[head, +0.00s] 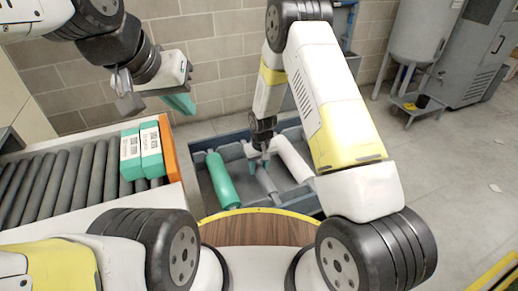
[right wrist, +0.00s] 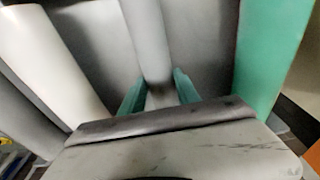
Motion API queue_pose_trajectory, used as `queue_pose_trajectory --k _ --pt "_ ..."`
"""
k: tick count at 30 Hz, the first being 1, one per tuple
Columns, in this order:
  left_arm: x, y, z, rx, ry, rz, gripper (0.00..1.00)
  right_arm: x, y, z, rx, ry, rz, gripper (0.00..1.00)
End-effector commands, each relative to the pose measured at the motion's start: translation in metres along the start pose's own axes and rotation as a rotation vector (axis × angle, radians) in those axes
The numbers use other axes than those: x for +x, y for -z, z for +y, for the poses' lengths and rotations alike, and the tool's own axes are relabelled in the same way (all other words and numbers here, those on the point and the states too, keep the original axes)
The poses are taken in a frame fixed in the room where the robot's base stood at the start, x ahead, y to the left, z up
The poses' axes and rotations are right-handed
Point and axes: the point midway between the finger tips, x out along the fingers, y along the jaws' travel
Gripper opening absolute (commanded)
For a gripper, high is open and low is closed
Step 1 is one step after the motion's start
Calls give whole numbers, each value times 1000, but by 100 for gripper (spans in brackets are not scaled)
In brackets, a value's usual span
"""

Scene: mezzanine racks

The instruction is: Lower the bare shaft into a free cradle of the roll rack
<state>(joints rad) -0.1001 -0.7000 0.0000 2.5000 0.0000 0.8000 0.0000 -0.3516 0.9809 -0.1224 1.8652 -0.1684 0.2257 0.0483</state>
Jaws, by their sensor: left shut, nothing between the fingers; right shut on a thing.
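The roll rack (head: 284,204) is a blue-grey bin on the floor in the middle of the head view. A green roll (head: 221,181) lies at its left and a white roll (head: 292,158) at its right. The thin grey bare shaft (head: 267,182) is between them. My right gripper (head: 261,158) is shut on the shaft; the right wrist view shows the shaft (right wrist: 148,45) between green fingertips (right wrist: 158,95). Whether the shaft touches the cradle below cannot be told. My left gripper (head: 180,102) is shut and empty, above and left of the rack.
A roller conveyor (head: 60,185) stands left of the rack, with two white-and-green boxes (head: 140,152) against an orange end stop (head: 169,150). A block wall is behind. A tank (head: 415,45) and grey cabinet (head: 478,50) stand back right. The right floor is mostly clear.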

Motion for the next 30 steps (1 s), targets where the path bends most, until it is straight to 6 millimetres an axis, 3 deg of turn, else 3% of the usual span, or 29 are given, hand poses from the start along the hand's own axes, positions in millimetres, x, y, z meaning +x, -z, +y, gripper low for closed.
queue_pose_trajectory --k 3,4,8,19,30 --pt "0 0 0 0 0 0 0 0 1 0 0 0 2 0" --pt "0 0 0 0 0 0 0 0 1 0 0 0 2 40" --pt "0 0 0 0 0 0 0 0 0 0 0 0 1 63" --pt "0 0 0 0 0 0 0 -5 0 0 0 0 0 63" --pt "0 0 0 0 0 0 0 -64 1 0 0 0 4 63"
